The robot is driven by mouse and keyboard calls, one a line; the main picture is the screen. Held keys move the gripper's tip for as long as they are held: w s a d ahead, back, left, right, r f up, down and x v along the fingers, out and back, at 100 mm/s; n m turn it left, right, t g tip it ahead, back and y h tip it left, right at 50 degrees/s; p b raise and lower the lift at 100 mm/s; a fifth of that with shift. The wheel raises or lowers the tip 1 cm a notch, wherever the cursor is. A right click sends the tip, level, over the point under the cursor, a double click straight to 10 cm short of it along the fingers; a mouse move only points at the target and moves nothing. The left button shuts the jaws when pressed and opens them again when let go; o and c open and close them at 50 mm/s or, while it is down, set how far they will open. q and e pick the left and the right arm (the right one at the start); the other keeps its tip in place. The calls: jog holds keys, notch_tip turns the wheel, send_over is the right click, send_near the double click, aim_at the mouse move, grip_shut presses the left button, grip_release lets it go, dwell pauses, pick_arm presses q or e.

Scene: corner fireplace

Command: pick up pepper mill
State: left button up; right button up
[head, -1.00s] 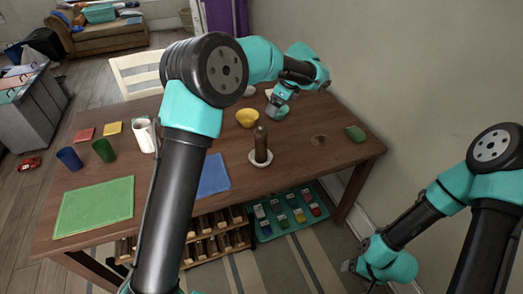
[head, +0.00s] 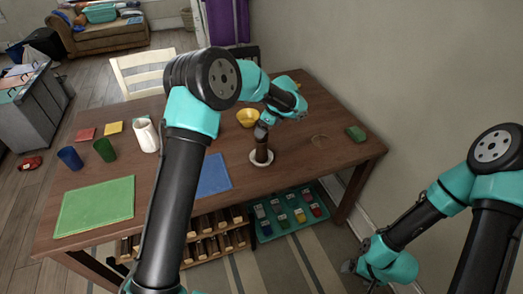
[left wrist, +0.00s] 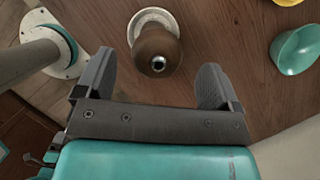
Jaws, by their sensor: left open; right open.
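The brown pepper mill (head: 262,148) stands upright on a small white saucer (head: 262,161) on the wooden table. My left gripper (head: 263,131) is at the top of the mill in the head view, partly covering it. In the left wrist view, the mill (left wrist: 158,48) is seen from above, with its round metal knob towards me. The open fingers of the left gripper (left wrist: 155,65) lie either side of it, with a gap on both sides. My right gripper (head: 350,265) is open and low at the right, beyond the table.
A yellow bowl (head: 247,118) stands behind the mill. A blue mat (head: 213,175), a green mat (head: 95,206), a white pitcher (head: 146,136) and two cups lie to the left. A wall bounds the right side.

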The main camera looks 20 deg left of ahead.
pick_arm(q)
send_over(261, 149)
jog(key=w+a, duration=0.1)
jog(key=w, duration=0.2)
jog(key=shift+s+a+f, duration=0.15)
jog(key=shift+f, duration=2.3)
jog(key=c, duration=1.5)
jog(key=shift+c, duration=0.2)
jog(key=shift+r, duration=0.15)
